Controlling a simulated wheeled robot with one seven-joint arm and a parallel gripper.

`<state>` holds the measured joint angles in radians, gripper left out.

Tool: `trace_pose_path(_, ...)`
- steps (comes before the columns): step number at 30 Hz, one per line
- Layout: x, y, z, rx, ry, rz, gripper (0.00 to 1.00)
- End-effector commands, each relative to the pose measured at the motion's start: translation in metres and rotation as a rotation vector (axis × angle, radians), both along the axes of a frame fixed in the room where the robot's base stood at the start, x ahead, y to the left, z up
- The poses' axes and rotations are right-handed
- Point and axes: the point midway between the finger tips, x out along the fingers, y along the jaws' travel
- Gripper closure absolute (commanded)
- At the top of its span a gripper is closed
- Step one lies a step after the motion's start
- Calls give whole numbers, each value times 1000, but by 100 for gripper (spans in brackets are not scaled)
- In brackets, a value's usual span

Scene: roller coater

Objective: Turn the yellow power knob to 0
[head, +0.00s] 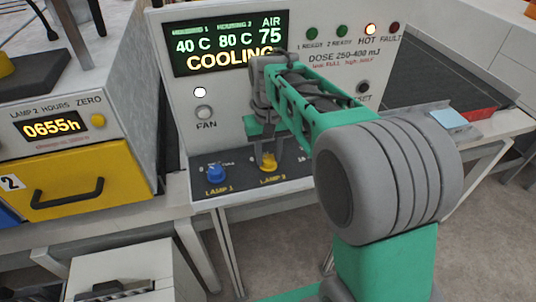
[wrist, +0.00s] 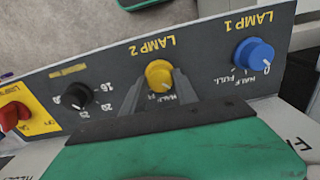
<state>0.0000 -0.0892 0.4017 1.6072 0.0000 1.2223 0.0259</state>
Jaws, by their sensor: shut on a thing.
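The yellow knob (wrist: 159,73) sits on the dark sloped panel (head: 230,187), above the LAMP 2 label in the head view. It also shows in the head view (head: 268,161), partly hidden by my fingers. My gripper (wrist: 164,80) is shut on the yellow knob, with a grey finger on each side of it. The knob's pale mark points toward my gripper's palm, near the HALF lettering in the wrist view. The fingers hide part of its scale, and I cannot see its 0.
A blue LAMP 1 knob (wrist: 254,54) is beside the yellow one. A black knob (wrist: 77,96) and a red switch (wrist: 14,116) on a yellow plate are on the other side. The display (head: 230,43) reads COOLING. A yellow drawer (head: 80,178) stands at the left.

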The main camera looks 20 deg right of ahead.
Motion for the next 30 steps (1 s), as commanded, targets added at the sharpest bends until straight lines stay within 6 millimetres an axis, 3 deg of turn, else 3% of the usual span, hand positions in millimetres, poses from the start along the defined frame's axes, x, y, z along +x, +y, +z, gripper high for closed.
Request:
trace_pose_path(17, 1, 0, 1, 0, -3, 43, 100)
trace_pose_path(18, 1, 0, 1, 0, -3, 43, 63)
trace_pose_path(25, 0, 0, 1, 0, -2, 42, 45)
trace_pose_path(30, 0, 0, 0, 0, -1, 41, 43)
